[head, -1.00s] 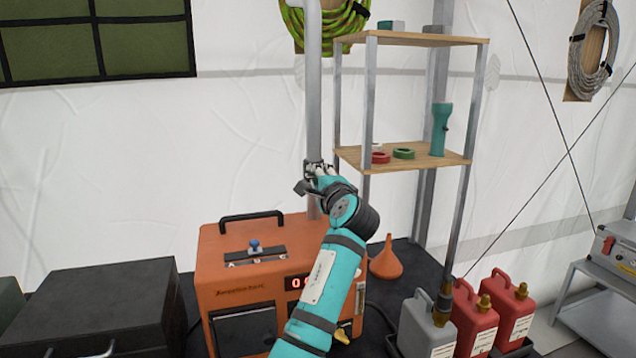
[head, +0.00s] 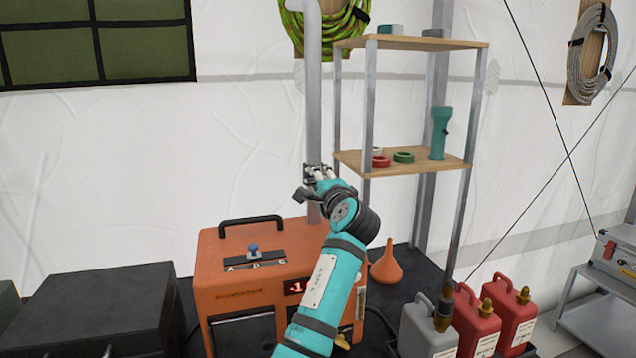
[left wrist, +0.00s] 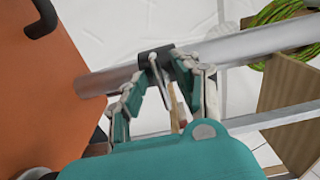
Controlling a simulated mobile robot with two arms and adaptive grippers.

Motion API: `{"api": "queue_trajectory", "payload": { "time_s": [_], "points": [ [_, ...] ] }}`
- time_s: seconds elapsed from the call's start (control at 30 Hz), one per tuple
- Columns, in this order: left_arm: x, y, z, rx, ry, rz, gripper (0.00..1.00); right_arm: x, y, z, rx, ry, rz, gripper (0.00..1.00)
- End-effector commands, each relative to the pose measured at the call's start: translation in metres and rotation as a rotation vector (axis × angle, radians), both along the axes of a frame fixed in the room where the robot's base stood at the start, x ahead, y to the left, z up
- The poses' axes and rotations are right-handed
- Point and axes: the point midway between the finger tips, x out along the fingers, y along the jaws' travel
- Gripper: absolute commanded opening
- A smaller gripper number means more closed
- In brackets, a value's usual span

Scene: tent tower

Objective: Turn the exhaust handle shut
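The grey exhaust pipe (head: 314,90) rises behind the orange machine (head: 235,275). It runs across the left wrist view (left wrist: 245,46). A dark collar (left wrist: 181,68) sits on the pipe, with a thin pale handle (left wrist: 166,84) pointing from it toward my wrist. My left gripper (head: 318,172) is at the pipe, above the machine. In the left wrist view its fingers (left wrist: 170,80) stand apart on either side of the handle, tips close to the collar. Contact is hard to tell. In the head view my gripper hides the handle. My right gripper is not in view.
A shelf (head: 400,160) with tape rolls and a teal flashlight (head: 440,133) stands right of the pipe. An orange funnel (head: 387,265) and several fuel cans (head: 476,322) are at lower right. A black case (head: 95,305) is at lower left.

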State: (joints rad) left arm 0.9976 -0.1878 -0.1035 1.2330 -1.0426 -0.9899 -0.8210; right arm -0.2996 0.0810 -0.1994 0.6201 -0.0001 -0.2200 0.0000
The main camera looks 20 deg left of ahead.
Motion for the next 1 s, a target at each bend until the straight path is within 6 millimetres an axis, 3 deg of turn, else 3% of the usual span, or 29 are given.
{"api": "queue_trajectory", "payload": {
  "time_s": [0.27, 0.67, 1.0],
  "points": [
    [-0.008, -0.007, -0.001, -0.001, -0.001, -0.001, 0.31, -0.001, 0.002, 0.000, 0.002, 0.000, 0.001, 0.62],
    [-0.057, -0.040, -0.001, -0.001, 0.001, -0.001, 0.31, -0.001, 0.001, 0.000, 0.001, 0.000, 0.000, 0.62],
    [-0.061, -0.042, -0.001, 0.000, 0.001, 0.000, 0.31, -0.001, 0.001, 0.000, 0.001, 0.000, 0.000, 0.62]
  ]
}}
